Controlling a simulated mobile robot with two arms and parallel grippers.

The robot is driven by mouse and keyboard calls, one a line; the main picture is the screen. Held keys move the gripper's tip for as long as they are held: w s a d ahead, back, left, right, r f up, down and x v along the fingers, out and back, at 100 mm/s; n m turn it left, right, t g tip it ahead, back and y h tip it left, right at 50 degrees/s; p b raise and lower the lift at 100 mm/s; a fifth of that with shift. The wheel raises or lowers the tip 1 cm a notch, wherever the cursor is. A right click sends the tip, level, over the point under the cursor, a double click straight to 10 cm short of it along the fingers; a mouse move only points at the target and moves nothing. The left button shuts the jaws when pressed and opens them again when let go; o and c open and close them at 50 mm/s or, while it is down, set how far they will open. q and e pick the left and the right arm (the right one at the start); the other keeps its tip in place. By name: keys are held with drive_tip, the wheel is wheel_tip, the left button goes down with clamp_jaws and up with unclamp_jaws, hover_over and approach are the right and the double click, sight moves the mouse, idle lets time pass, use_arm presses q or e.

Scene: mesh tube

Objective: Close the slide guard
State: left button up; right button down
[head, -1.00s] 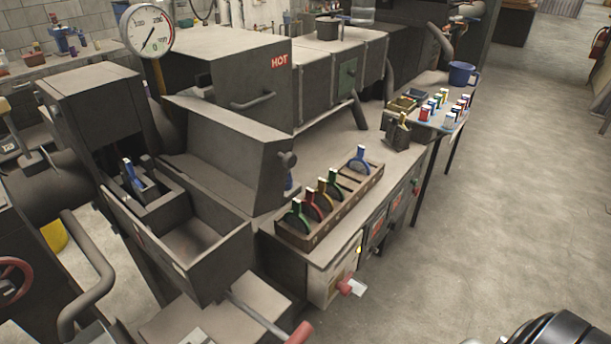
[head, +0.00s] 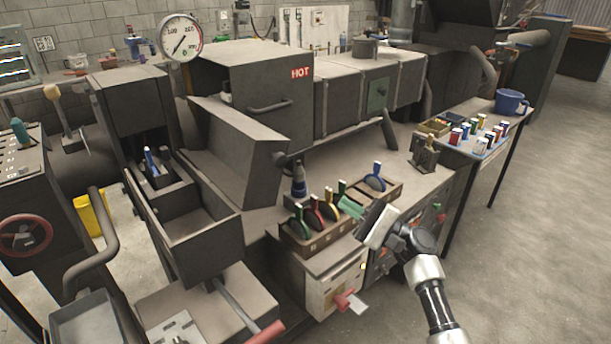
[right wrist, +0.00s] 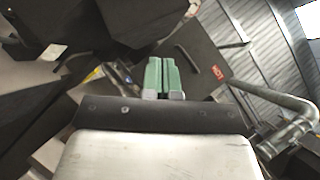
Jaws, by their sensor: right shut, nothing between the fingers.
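A dark tilted panel (head: 238,138) stands raised over the grey machine, beside an open-topped trough (head: 212,243). It may be the slide guard, but I cannot tell for sure. A lever with a red grip (head: 262,335) sticks out below the trough. My right gripper (head: 349,207) has green fingers and is in front of the right part of the wooden rack, to the right of the panel and apart from it. In the right wrist view its green fingers (right wrist: 163,78) are together with nothing between them. My left gripper is not in view.
A wooden rack (head: 314,243) holds several coloured-handled tools, partly hidden by my right gripper. A dark bottle (head: 299,182) stands behind it. The HOT box (head: 255,90) is behind the panel. A side table with a blue mug (head: 511,102) is at right. The right floor is clear.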

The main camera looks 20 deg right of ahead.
drive_tip(key=w+a+r+p, duration=0.5)
drive_tip(key=a+r+p, duration=0.2)
drive_tip(key=a, duration=0.2)
drive_tip(key=shift+w+a+r+p, duration=0.2)
drive_tip(key=shift+w+r+p, duration=0.1)
drive_tip(key=shift+r, duration=0.1)
